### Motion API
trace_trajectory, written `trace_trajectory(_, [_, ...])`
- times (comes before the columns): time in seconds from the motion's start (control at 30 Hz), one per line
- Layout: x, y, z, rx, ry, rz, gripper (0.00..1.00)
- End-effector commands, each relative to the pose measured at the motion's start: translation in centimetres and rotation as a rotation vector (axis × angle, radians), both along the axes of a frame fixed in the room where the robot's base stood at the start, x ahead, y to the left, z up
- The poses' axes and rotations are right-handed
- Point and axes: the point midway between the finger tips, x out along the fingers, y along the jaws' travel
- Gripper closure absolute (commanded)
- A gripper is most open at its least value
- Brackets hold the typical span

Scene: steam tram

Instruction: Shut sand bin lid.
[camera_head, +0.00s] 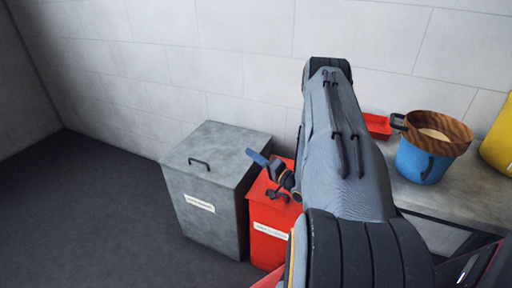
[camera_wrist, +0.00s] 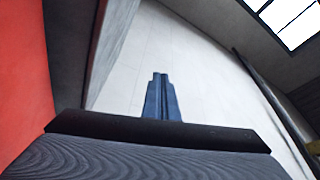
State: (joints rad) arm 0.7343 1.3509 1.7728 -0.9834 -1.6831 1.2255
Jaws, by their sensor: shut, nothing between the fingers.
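A grey bin (camera_head: 206,215) with a flat top lid (camera_head: 215,150) and a dark handle stands on the floor at the wall; the lid looks level on it. A red bin (camera_head: 270,232) stands close to its right, with its top partly hidden by my arm and gripper. Both bins carry white labels too small to read, so I cannot tell which is the sand bin. My gripper (camera_head: 257,157) is shut and empty, at the right edge of the grey lid in the picture, above the red bin's top. Its blue fingers (camera_wrist: 158,76) show together in the wrist view.
A grey bench (camera_head: 450,200) on the right bears a blue bucket (camera_head: 420,162) with a brown basket-like rim, a red tray (camera_head: 377,125) and a yellow thing (camera_head: 498,138). The pale block wall (camera_head: 240,60) is behind the bins. The dark floor (camera_head: 90,220) at left is clear.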

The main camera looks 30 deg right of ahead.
Motion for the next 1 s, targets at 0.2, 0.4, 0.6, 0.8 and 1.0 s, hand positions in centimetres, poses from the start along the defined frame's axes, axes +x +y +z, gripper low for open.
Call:
trace_trajectory(0.2, [-0.1, 0.3, -1.4, -0.001, -0.001, 0.0, 1.0])
trace_trajectory(0.4, [-0.2, 0.3, -1.5, -0.001, -0.001, -0.001, 1.0])
trace_trajectory(0.6, [-0.3, 0.2, -1.5, 0.0, -0.001, -0.003, 1.0])
trace_trajectory(0.8, [-0.3, 0.1, -1.1, -0.001, -0.001, -0.003, 1.0])
trace_trajectory(1.0, [-0.2, 0.1, 1.4, -0.002, -0.003, -0.003, 1.0])
